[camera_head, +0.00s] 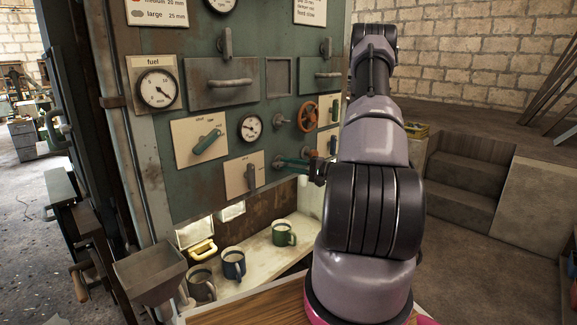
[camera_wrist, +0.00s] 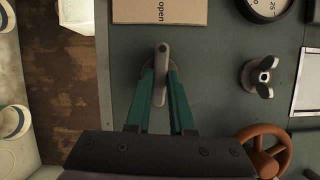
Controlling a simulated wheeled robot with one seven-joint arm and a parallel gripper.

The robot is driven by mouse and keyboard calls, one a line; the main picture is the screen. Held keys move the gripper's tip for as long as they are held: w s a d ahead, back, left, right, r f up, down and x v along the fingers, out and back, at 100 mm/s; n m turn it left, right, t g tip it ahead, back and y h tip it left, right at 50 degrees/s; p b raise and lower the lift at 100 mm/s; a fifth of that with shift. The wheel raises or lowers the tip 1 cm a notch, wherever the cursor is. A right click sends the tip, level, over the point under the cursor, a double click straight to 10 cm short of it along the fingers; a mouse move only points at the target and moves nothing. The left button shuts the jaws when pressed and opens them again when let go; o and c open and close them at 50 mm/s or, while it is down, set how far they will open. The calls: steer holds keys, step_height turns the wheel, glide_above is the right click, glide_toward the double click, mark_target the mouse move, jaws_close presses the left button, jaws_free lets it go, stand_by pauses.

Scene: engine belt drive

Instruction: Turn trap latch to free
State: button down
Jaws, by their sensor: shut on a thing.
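A small grey lever (camera_wrist: 161,77), likely the trap latch, sits on a round pivot on the green panel (camera_wrist: 222,75). No label for it is readable. In the wrist view it points down the picture, from the pivot towards my gripper. My gripper (camera_wrist: 160,82) has teal fingers shut on this lever, one finger on each side. In the head view my gripper (camera_head: 283,161) reaches the panel from the right, and the lever is mostly hidden by the fingers.
A plate marked "open" (camera_wrist: 160,11) lies beside the lever. A wing knob (camera_wrist: 264,75), a gauge (camera_head: 250,127) and an orange handwheel (camera_head: 307,115) are close by. Below stands a shelf (camera_head: 259,252) with a green mug (camera_head: 283,234) and a blue mug (camera_head: 233,264).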

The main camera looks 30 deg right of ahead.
steer(key=m, duration=0.2)
steer(key=m+t, duration=0.1)
steer(key=m, duration=0.1)
steer(key=shift+f+t, duration=0.2)
steer(key=shift+t, duration=0.1)
steer(key=m+t, duration=0.1)
steer(key=m, duration=0.1)
steer(key=m+t, duration=0.1)
steer(key=m, duration=0.2)
steer(key=shift+s+a+f, duration=0.1)
steer(key=shift+a+f, duration=0.05)
steer(key=m+t+h, duration=0.1)
steer(key=m, duration=0.2)
steer(key=m+t+h, duration=0.1)
steer(key=m, duration=0.2)
steer(key=shift+a+f+m, duration=0.1)
steer(key=shift+a+m, duration=0.05)
steer(key=shift+m, duration=0.15)
steer(key=shift+s+a+m+t+h, duration=0.1)
steer(key=shift+m+t+h, duration=0.5)
steer(key=shift+m, duration=0.85)
steer(key=shift+m+t+h, duration=0.3)
steer(key=shift+m+h, duration=0.5)
steer(key=shift+m, duration=0.95)
steer(key=c, duration=0.8)
jaws_free()
